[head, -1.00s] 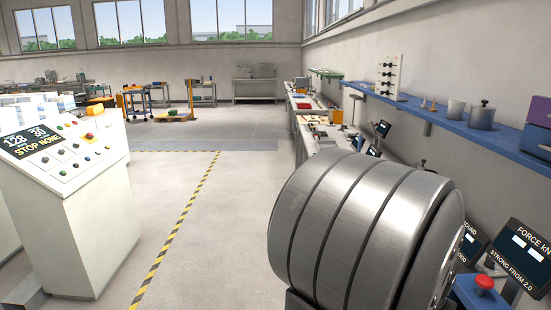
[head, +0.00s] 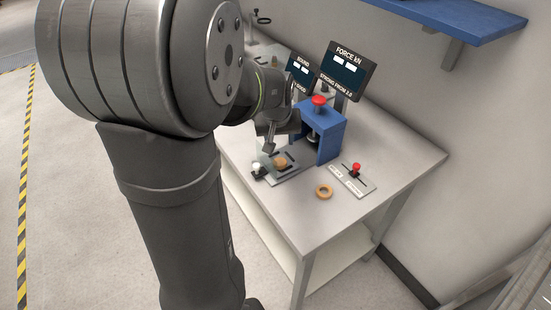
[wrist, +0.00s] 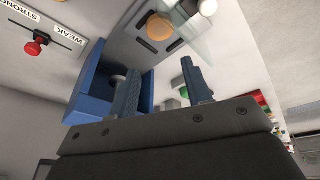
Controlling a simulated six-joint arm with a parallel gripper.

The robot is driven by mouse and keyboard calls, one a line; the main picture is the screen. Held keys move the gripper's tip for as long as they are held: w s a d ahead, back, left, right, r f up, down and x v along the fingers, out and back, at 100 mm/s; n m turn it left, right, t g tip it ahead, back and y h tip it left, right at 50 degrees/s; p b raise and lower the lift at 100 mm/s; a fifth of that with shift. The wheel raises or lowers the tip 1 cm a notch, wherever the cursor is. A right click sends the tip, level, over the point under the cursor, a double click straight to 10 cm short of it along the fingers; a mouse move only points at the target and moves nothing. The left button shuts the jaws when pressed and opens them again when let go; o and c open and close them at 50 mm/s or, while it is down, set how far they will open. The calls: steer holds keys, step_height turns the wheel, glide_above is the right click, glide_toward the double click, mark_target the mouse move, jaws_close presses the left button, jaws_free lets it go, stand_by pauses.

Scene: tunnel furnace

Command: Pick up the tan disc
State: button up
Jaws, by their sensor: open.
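The tan disc (head: 281,162) lies on a small plate (head: 292,177) on the workbench, in front of a blue press (head: 322,133). A clear panel (head: 266,157) stands close to it. In the wrist view the disc (wrist: 159,27) is at the top centre, beyond the fingertips. My gripper (wrist: 160,67) is open and empty, its two dark fingers apart. In the head view my arm covers much of the left side, and its end is just behind and above the disc. The fingertips are hard to make out there.
A tan ring (head: 324,192) lies on the bench at front right. Beside it is a panel with a red-knobbed lever (head: 356,170). Two dark displays, one the force display (head: 347,70), stand behind the press. The bench's front right corner is clear.

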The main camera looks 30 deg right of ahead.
step_height(320, 180, up, 7)
steer(key=w+d+n+g+y, duration=0.1)
steer(key=d+n+g+y, duration=0.2)
steer(key=n, duration=0.9)
glide_toward(282, 162)
steer(key=f, duration=0.8)
steer(key=shift+s+a+f, duration=0.15)
steer(key=shift+a+f, duration=0.05)
steer(key=c, duration=0.7)
steer(key=shift+r, duration=0.15)
